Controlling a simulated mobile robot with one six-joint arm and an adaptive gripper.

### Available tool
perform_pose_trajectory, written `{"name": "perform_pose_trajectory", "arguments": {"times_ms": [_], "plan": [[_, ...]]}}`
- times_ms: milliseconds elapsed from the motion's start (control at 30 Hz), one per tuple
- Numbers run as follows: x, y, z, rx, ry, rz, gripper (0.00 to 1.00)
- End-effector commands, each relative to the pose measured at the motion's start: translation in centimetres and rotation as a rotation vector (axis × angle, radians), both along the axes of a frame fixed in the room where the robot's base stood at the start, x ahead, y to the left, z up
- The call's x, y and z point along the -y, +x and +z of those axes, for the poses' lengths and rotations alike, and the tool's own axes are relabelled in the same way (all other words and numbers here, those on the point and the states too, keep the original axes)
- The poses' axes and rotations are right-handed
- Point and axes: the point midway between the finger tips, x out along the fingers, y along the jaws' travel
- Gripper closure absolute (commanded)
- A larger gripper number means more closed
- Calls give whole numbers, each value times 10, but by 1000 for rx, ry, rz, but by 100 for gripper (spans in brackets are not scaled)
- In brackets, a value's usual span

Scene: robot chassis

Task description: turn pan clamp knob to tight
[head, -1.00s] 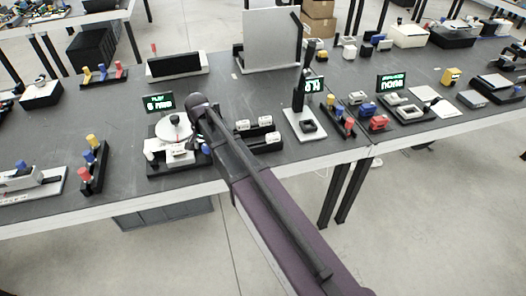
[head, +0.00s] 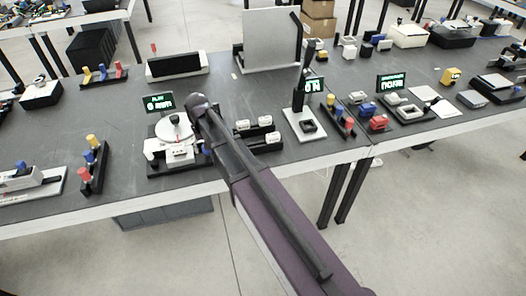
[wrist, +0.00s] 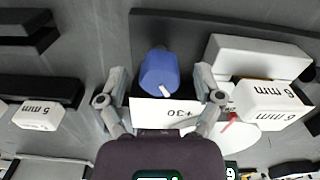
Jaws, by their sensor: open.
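The blue clamp knob (wrist: 159,74) with a small white pointer shows in the wrist view, on a dark base above a white plate marked +30 (wrist: 172,112). My gripper (wrist: 160,78) is open, with one finger on each side of the knob. Whether either finger touches it I cannot tell. In the head view, the white device (head: 178,148) with a round pan (head: 174,127) stands on a black base. A bit of blue (head: 206,149), likely the knob, shows at its right edge, mostly hidden by my arm.
White blocks lie beside the gripper in the wrist view, one on the left (wrist: 37,115) and one on the right (wrist: 272,103). A black tray (head: 262,146) is right of the device. A small display (head: 159,102) stands behind it.

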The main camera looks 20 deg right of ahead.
Motion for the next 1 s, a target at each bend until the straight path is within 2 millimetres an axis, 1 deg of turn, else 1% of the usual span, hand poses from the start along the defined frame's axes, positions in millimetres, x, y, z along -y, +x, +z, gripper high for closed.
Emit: {"name": "perform_pose_trajectory", "arguments": {"times_ms": [1000], "plan": [[0,0,0,0,0,662,15]]}}
